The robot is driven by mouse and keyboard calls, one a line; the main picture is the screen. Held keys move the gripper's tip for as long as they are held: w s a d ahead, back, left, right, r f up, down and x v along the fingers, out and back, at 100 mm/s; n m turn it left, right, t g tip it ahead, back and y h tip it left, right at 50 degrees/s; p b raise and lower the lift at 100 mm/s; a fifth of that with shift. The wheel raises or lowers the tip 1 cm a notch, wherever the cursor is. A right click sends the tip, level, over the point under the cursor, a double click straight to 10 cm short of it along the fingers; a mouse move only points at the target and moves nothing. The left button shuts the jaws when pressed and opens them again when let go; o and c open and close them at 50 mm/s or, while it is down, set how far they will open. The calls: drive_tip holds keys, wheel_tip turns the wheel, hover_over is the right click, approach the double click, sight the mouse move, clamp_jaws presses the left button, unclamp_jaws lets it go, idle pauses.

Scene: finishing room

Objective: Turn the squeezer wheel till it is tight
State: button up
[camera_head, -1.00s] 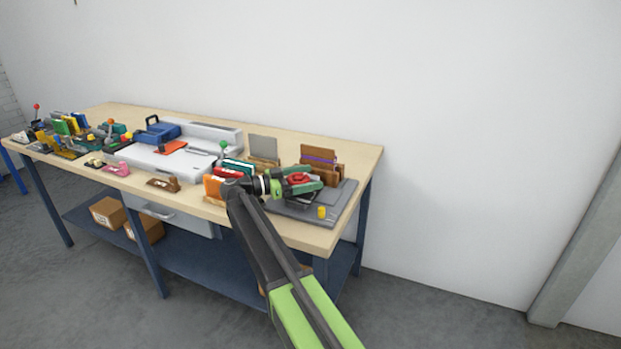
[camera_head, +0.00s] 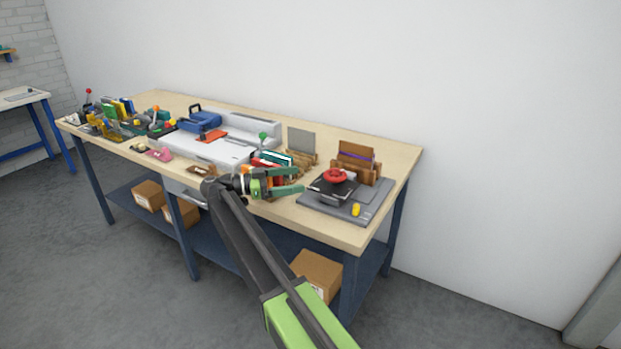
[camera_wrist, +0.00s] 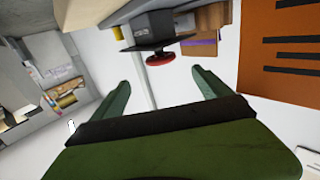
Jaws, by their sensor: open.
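The squeezer's red wheel (camera_head: 334,175) sits on top of a dark block (camera_head: 331,187) on a grey base plate (camera_head: 372,200) at the right end of the bench. My gripper (camera_head: 296,182) is open and empty, to the left of the wheel and apart from it. In the wrist view, the red wheel (camera_wrist: 160,59) shows beyond the gap between my two green fingers (camera_wrist: 162,86), with the dark block (camera_wrist: 150,27) beside it.
A yellow piece (camera_head: 356,209) stands on the base plate's front. A brown holder (camera_head: 357,160) stands behind the wheel. A white machine (camera_head: 208,148) and coloured items fill the bench further left. The wooden bench top (camera_head: 400,152) is bare at the right back.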

drive_tip(key=shift+a, duration=0.4)
